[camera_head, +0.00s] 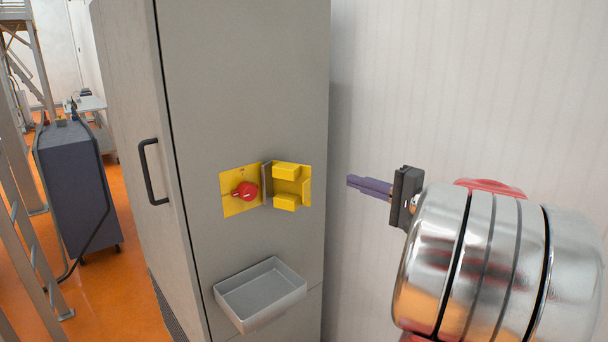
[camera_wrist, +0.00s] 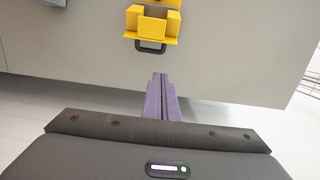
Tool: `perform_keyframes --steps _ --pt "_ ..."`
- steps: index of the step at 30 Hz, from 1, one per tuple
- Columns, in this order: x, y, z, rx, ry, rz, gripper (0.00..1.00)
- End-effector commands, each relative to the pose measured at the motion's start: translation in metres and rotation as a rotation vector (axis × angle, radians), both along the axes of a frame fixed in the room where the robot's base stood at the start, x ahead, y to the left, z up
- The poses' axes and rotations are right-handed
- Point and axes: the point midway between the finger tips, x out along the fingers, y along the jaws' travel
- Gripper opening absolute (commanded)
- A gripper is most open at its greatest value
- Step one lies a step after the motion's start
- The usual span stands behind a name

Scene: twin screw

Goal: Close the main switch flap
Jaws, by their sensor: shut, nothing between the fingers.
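The main switch is a red rotary knob (camera_head: 245,191) on a yellow plate (camera_head: 231,207) on the front of a grey cabinet (camera_head: 245,80). The yellow flap (camera_head: 285,171) stands open to the right of the knob, leaving the knob uncovered. Yellow blocks and a dark upright strip show on the flap side. In the wrist view a yellow part of the flap assembly (camera_wrist: 153,24) shows at the top, with a dark loop below it. My gripper (camera_head: 350,182) has purple fingers, shut and empty. It is right of the flap, apart from it. The fingertips (camera_wrist: 160,76) point toward the cabinet in the wrist view.
A grey open tray (camera_head: 230,310) is fixed to the cabinet below the switch. A black handle (camera_head: 147,172) is on the cabinet's left face. A pale wall (camera_head: 450,80) stands behind my gripper. A dark cart (camera_head: 75,185) and railings are at the far left.

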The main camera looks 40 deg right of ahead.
Motion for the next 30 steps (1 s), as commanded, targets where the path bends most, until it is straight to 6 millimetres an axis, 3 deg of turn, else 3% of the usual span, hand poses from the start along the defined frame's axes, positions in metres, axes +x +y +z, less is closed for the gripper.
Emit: perform_keyframes --steps 3,17,30 --pt "-0.002 -0.007 0.003 0.001 -0.017 -0.012 0.00" --pt "0.008 -0.004 0.002 0.002 -0.014 -0.005 0.00" --pt "0.066 0.004 0.002 0.002 -0.013 -0.003 0.00"
